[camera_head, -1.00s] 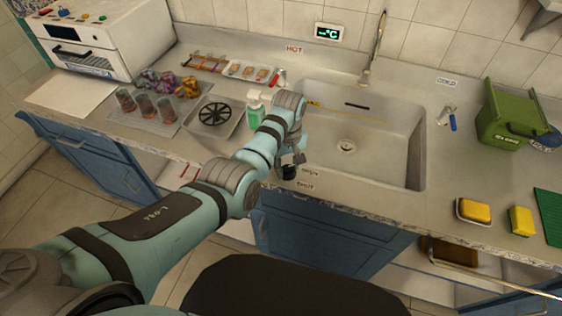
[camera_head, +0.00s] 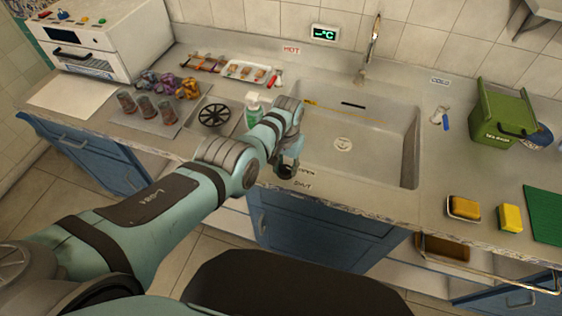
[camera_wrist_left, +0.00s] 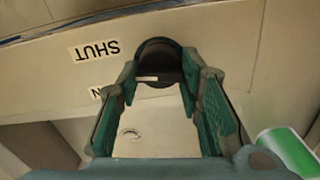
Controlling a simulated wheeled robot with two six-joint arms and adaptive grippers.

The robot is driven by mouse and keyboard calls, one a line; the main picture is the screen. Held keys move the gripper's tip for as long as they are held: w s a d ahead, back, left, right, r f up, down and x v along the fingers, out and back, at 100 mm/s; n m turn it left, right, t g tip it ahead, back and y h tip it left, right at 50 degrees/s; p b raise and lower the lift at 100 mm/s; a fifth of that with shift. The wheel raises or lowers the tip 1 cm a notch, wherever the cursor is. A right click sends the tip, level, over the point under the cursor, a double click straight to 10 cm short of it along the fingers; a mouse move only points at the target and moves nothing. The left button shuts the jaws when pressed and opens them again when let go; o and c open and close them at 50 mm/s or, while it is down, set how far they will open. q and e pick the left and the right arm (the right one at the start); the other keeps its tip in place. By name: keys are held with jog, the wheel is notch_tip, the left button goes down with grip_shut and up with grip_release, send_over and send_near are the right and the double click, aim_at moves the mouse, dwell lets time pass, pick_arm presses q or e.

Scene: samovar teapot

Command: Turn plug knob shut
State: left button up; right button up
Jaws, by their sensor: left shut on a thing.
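The plug knob (camera_wrist_left: 160,58) is dark and round, with a short white mark (camera_wrist_left: 147,78) on its side, seen in the left wrist view. My left gripper (camera_wrist_left: 160,76) is shut on the knob, one green-padded finger on each side. In the head view the gripper (camera_head: 287,170) is at the front left corner of the sink and partly hides the knob. A SHUT label (camera_wrist_left: 97,50) lies on the counter beside the knob. A second label next to it is mostly hidden by a finger. My right gripper is not in view.
The sink basin (camera_head: 385,150) with its drain (camera_head: 342,144) lies right of the gripper. A green soap bottle (camera_head: 253,108) stands close behind my left wrist. The counter's front edge is close.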

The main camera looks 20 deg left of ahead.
pick_arm(q)
jog(key=m, duration=0.4)
jog(key=shift+s, duration=0.15)
jog(key=shift+f+m, duration=0.1)
jog(key=shift+m, duration=1.5)
jog(key=o, duration=1.2)
jog(key=shift+a, duration=0.15)
jog(key=shift+s, duration=0.1)
jog(key=shift+r, duration=0.25)
